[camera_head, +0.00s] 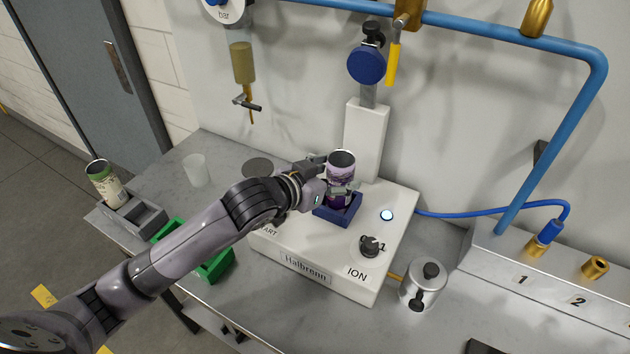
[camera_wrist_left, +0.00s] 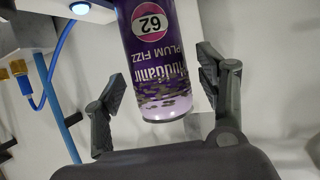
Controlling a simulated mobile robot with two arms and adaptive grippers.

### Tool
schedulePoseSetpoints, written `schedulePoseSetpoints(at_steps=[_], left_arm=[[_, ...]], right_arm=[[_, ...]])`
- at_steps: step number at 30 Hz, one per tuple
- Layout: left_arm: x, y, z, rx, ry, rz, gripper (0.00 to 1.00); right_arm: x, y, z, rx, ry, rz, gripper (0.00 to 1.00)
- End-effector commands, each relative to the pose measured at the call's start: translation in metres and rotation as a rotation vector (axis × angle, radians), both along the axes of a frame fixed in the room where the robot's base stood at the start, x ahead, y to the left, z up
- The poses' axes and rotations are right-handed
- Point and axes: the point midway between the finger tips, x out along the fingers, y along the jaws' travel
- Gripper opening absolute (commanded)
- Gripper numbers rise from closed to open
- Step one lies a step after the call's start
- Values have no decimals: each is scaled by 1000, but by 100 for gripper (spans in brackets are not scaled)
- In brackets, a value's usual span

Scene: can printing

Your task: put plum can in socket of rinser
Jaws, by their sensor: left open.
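The plum can (camera_head: 341,166) is purple with a pale lower band and stands upright in the blue socket (camera_head: 338,212) on top of the white rinser (camera_head: 318,262). In the left wrist view the can (camera_wrist_left: 150,60) shows its "62 PLUM FIZZ" label. My left gripper (camera_head: 338,190) is at the can, with one finger on each side of it. In the left wrist view the left gripper (camera_wrist_left: 163,88) is open, with gaps between the fingers and the can. The can's base is partly hidden by the gripper and socket. My right gripper is not in view.
A green-and-cream can (camera_head: 105,186) stands in a grey holder (camera_head: 137,220) at the left. A green holder (camera_head: 210,263) lies beside the rinser, partly behind my arm. A frosted cup (camera_head: 196,170) stands behind. A metal pot (camera_head: 422,285) stands right of the rinser; blue pipes run overhead.

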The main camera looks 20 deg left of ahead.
Motion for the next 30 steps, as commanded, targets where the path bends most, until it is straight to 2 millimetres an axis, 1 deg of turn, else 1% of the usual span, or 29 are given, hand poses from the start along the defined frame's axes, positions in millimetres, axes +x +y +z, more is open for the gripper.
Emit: schedulePoseSetpoints(at_steps=[3, 9, 15, 20, 30], left_arm=[[-21, 10, 7, 4, -2, -1, 66], [-56, 26, 23, 4, -1, -1, 66], [-79, 36, 35, 2, 0, 1, 66], [-85, 39, 39, 2, 0, -1, 66], [-86, 39, 39, 1, 0, 0, 66]], right_arm=[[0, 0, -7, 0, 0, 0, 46], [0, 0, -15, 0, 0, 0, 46], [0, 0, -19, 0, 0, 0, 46], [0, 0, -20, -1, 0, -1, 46], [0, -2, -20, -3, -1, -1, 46]])
